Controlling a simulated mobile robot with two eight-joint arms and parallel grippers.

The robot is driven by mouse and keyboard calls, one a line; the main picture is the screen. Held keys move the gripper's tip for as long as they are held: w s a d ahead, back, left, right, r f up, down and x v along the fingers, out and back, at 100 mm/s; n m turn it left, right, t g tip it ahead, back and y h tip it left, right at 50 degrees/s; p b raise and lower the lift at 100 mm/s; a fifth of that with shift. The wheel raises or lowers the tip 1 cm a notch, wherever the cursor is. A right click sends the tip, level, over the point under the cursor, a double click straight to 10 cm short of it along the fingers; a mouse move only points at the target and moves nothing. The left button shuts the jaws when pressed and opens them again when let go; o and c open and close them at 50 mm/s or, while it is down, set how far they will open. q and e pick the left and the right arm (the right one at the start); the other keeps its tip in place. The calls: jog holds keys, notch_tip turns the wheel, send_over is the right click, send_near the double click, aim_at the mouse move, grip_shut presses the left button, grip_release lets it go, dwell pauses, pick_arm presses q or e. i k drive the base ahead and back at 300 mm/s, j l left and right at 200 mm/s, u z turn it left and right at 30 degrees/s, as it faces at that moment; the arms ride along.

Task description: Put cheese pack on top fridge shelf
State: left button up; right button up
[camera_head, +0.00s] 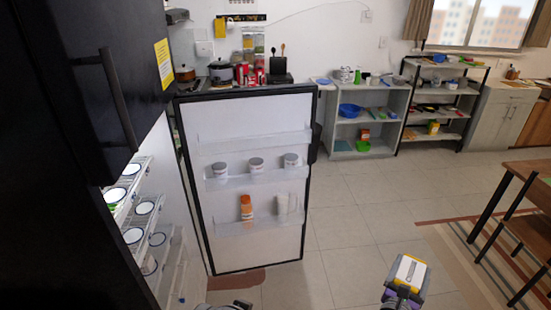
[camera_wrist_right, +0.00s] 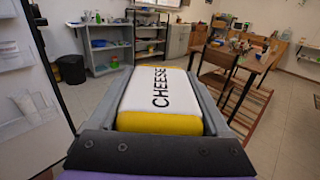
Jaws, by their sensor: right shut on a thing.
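The cheese pack (camera_wrist_right: 160,92) is white and yellow with "CHEESE" printed on it. My right gripper (camera_wrist_right: 172,72) is shut on it, one finger along each side. In the head view, the pack (camera_head: 408,269) is held by my right gripper (camera_head: 404,287) at the lower right, in front of and right of the fridge door. The fridge stands open at the left; its upper visible shelf (camera_head: 130,176) holds white, dark-rimmed bowls. The dark upper door hides part of the interior. A small grey part of my left gripper (camera_head: 232,305) shows at the bottom edge; its fingers are unclear.
The open fridge door (camera_head: 260,125) stands between the interior and the room, with jars and bottles in its racks. A wooden table (camera_head: 530,180) is at the right. The floor between door and table is clear. Shelving units (camera_head: 365,118) line the back wall.

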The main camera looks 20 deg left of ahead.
aim_at(109, 195)
jog(key=i+z, duration=0.25)
jog(key=i+u, duration=0.4)
jog(key=i+l+u, duration=0.1)
jog(key=i+u, duration=0.35)
jog(key=i, duration=0.15)
jog(key=i+u, duration=0.2)
jog(key=u, duration=0.25)
jog(key=i+u, duration=0.15)
jog(key=u, duration=0.7)
jog(key=i+l+u, duration=0.1)
jog(key=u, duration=0.35)
jog(key=l+u, duration=0.15)
jog(key=u, duration=0.3)
jog(key=l+u, duration=0.1)
jog(key=u, duration=0.4)
jog(key=l+u, duration=0.1)
jog(key=u, duration=0.35)
